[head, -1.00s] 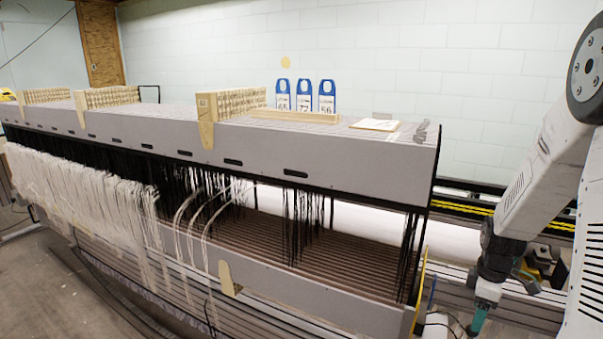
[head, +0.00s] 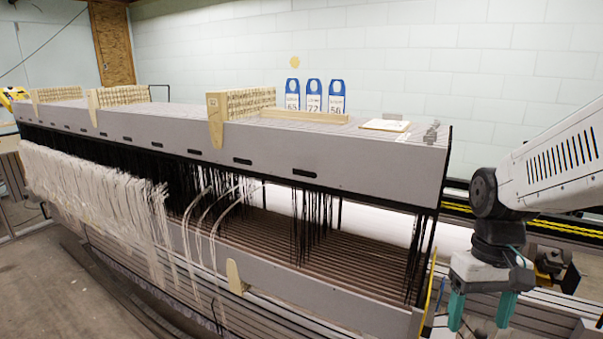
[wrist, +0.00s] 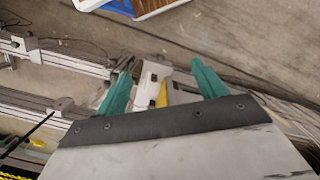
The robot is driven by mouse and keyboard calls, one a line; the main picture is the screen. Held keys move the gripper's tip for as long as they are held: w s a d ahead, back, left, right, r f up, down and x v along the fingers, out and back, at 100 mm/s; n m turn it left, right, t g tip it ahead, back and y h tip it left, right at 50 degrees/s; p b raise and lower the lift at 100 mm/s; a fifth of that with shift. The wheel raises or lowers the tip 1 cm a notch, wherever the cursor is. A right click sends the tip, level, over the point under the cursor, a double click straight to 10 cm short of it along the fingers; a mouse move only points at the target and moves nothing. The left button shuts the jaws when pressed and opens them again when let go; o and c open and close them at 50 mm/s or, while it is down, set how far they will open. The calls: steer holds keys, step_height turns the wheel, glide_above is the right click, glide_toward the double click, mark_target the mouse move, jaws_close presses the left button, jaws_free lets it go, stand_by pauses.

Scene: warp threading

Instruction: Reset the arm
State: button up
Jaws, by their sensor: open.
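My gripper (head: 481,309) hangs at the lower right in the head view, pointing down. Its two teal fingers are apart with nothing between them. It is to the right of the loom's right end and apart from it. In the wrist view my gripper (wrist: 165,88) shows the same two teal fingers spread. A white and yellow part (wrist: 152,90) shows beyond the fingers there, lower down; I cannot tell what it is.
The long grey loom frame (head: 330,160) fills the middle, with white threads (head: 95,190) at its left and black threads (head: 310,225) inside. Blue tags (head: 314,95) stand on top. Metal rails (wrist: 60,60) and open floor (wrist: 230,40) show in the wrist view.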

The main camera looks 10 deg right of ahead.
steer(key=s+a+r+n+t, duration=0.1)
steer(key=s+a+r+t, duration=0.2)
steer(key=s+a+r, duration=0.4)
steer(key=shift+s+a+r+h, duration=0.2)
steer(key=shift+a+r+h, duration=0.1)
steer(key=shift+a, duration=0.35)
stand_by(1.6)
